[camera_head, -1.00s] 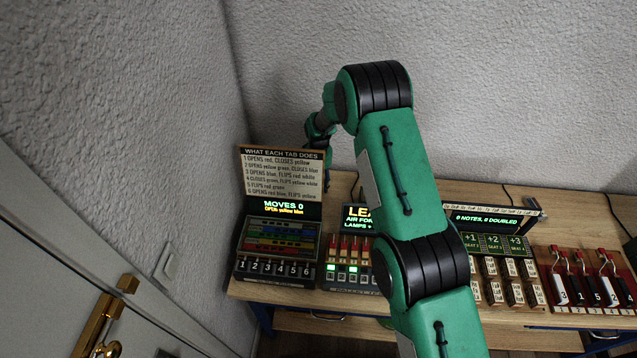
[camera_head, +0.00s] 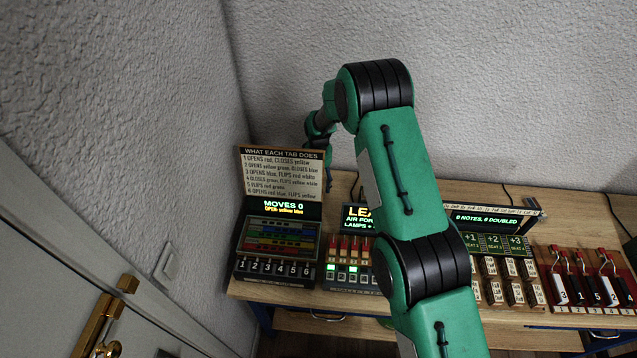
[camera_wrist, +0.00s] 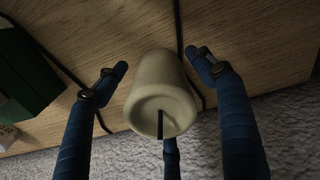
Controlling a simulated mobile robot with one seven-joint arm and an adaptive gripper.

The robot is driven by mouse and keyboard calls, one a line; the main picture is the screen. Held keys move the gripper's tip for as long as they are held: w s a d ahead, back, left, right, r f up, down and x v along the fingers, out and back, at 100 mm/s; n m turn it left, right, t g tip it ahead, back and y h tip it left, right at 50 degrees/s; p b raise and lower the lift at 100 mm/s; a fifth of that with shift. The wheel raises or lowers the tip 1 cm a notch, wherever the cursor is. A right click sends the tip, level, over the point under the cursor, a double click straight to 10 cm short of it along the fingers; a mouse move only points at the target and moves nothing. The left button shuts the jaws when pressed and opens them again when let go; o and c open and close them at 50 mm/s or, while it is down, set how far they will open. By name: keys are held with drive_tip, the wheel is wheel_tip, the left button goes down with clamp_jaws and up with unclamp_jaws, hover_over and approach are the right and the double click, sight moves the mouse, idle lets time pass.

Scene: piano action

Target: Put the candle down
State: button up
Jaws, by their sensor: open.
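The candle (camera_wrist: 160,90) is a cream cylinder with a dark wick, seen in the wrist view between the fingers of my gripper (camera_wrist: 158,75). The fingers are spread, with a visible gap on each side of the candle. The candle's far end is against or close to the wooden surface (camera_wrist: 250,45); I cannot tell for certain if it touches. In the head view, my gripper is mostly hidden behind the sign board (camera_head: 282,175), and the candle does not show.
In the head view, a tab panel (camera_head: 275,268) stands at the table's left end, with a lamp panel (camera_head: 348,277) beside it. A keyed unit (camera_head: 505,268) and a red lever board (camera_head: 590,285) are on the right. Dark cables cross the wood near the candle.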

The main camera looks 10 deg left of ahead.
wheel_tip(320, 180, up, 12)
drive_tip(key=shift+f, duration=0.2)
idle(0.4)
idle(0.8)
drive_tip(key=shift+r, duration=0.25)
drive_tip(key=s+d+r+t, duration=0.1)
drive_tip(key=s+d+r, duration=0.35)
drive_tip(key=r, duration=0.45)
drive_tip(key=s+d+r+m, duration=0.1)
drive_tip(key=s+d+r, duration=0.3)
drive_tip(key=r, duration=0.5)
drive_tip(key=s+d+r+t, duration=0.1)
drive_tip(key=s+d+r, duration=0.1)
drive_tip(key=d+r, duration=0.5)
drive_tip(key=s+d+r+m+t, duration=0.1)
drive_tip(key=s+d+r, duration=0.2)
drive_tip(key=s+r, duration=0.4)
drive_tip(key=s+d+r+m, duration=0.1)
drive_tip(key=s+d+r, duration=0.3)
drive_tip(key=s+r, duration=0.25)
drive_tip(key=s+d+t, duration=0.1)
drive_tip(key=s+d, duration=0.3)
drive_tip(key=s, duration=0.9)
drive_tip(key=s+d+r+m+t, duration=0.1)
drive_tip(key=s+d, duration=0.3)
drive_tip(key=s, duration=0.8)
drive_tip(key=shift+s+t, duration=0.3)
drive_tip(key=shift+s, duration=0.05)
